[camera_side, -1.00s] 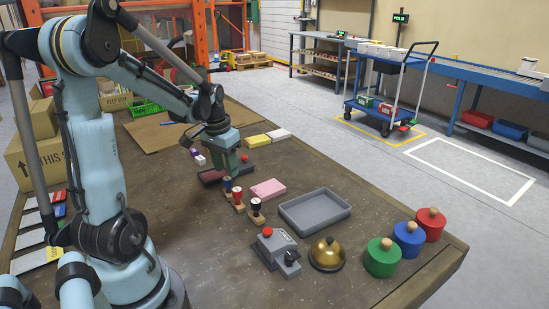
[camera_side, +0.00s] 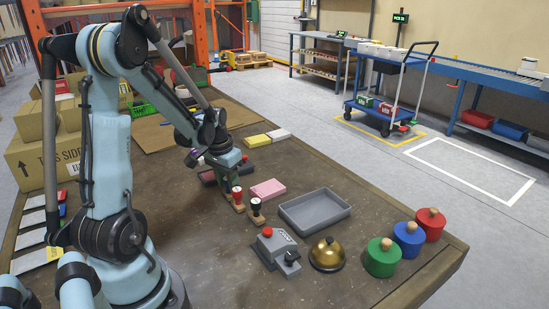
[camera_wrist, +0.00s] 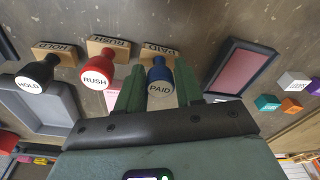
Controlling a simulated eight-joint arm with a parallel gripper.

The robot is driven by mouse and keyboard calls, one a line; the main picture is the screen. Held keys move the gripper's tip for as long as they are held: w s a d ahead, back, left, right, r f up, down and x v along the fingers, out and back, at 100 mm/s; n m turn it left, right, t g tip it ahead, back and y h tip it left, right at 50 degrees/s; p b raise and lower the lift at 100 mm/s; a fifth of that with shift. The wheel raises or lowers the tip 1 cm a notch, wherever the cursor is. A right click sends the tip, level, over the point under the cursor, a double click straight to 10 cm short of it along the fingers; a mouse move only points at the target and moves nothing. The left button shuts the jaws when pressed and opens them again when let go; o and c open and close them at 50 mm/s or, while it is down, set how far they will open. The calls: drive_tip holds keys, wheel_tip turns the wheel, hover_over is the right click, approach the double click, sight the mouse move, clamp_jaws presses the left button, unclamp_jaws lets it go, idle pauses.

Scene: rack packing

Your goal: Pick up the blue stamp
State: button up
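The blue stamp (camera_wrist: 160,80), labelled PAID on its round top with a wooden base, stands upright in the wrist view. My gripper (camera_wrist: 159,72) has its two green fingers apart, one on each side of the blue handle; a firm touch does not show. In the side view my gripper (camera_side: 226,178) is low over the stamp row and hides most or all of the blue stamp. The red RUSH stamp (camera_wrist: 97,75) stands just left of the left finger in the wrist view, and the black HOLD stamp (camera_wrist: 34,78) is further left.
An empty grey tray (camera_side: 315,208) lies right of the stamps, with a pink pad (camera_side: 268,189) behind. A grey box with a red button (camera_side: 276,247), a brass bell (camera_side: 327,255) and several knobbed cylinders (camera_side: 382,258) stand nearer the front.

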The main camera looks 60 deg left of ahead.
clamp_jaws()
drive_tip(key=shift+r, duration=0.1)
drive_tip(key=shift+r, duration=4.95)
